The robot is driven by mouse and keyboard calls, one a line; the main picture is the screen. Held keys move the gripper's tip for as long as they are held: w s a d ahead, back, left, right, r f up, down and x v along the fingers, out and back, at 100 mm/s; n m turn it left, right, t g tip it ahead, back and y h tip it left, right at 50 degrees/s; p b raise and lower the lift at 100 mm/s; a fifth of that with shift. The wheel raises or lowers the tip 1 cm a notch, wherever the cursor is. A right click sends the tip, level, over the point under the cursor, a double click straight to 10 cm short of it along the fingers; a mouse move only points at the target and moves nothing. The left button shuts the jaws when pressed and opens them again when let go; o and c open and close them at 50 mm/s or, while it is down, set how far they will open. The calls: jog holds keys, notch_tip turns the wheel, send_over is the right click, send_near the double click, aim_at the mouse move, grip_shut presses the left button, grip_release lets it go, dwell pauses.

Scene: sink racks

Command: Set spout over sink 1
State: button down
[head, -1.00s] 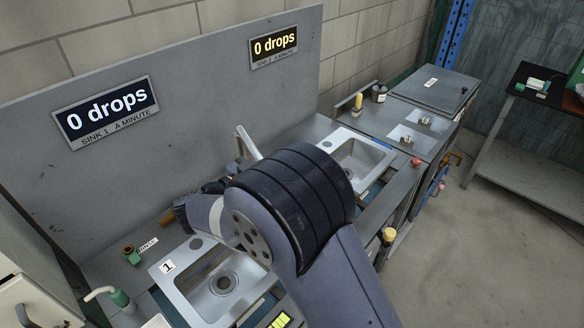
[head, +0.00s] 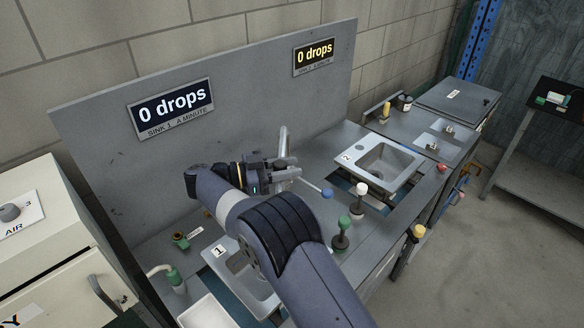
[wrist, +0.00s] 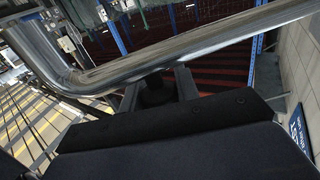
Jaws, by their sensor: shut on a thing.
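The spout (head: 283,141) is a shiny metal tube standing up beside my gripper, between the two sinks near the back panel. A thin rod with a blue ball (head: 327,192) sticks out to the right of the gripper. My gripper (head: 281,172) is shut on the spout; the exact grip is small and partly hidden in the head view. In the wrist view the bent chrome tube (wrist: 200,52) crosses close in front of the jaws, with a dark piece between the fingers. Sink 1 (head: 218,285) is at the lower left, its basin partly covered by my arm.
Sink 2 (head: 418,158) lies to the right. A white air cabinet (head: 50,235) is at left. The sink 1 display (head: 172,107) and sink 2 display (head: 315,56) both read 0 drops.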

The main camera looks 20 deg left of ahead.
jog(key=shift+a+r, duration=0.15)
jog(key=shift+r, duration=0.05)
dwell(0.4)
jog(key=c, duration=1.1)
grip_release()
jog(key=shift+f, duration=0.15)
jog(key=shift+o, duration=0.2)
notch_tip(320, 180, up, 10)
jog(key=shift+a+r+b, duration=0.1)
jog(key=shift+b, duration=0.95)
notch_tip(320, 180, down, 10)
jog(key=shift+r+p, duration=0.15)
jog(key=shift+p, duration=0.95)
jog(key=shift+f, duration=0.3)
jog(key=shift+d, duration=0.25)
